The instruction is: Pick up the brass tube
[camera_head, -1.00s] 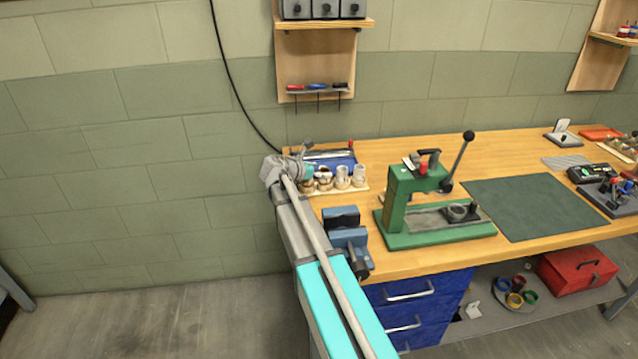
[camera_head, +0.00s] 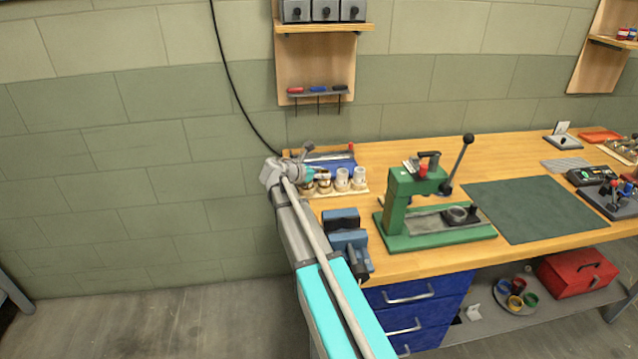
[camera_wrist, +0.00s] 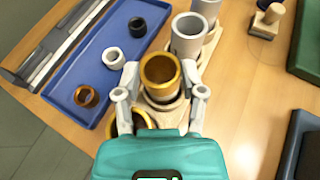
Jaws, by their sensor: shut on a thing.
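The brass tube (camera_wrist: 161,75) stands upright between the two fingertips of my gripper (camera_wrist: 160,82) in the wrist view. The fingers are shut on it from the left and right. I cannot tell whether its base is clear of the wooden rack (camera_wrist: 207,50). A second brass-coloured ring (camera_wrist: 142,121) shows nearer the palm, partly hidden by my gripper. In the head view my gripper (camera_head: 318,173) is small, over the left end of the tube row, and its hold is not clear there.
Grey tubes (camera_wrist: 188,35) stand in the rack just beyond the held tube. A blue tray (camera_wrist: 97,92) with rings lies to the left. A green press (camera_head: 420,205) and a blue vice (camera_head: 346,240) stand nearby on the bench. The green mat (camera_head: 535,208) is mostly clear.

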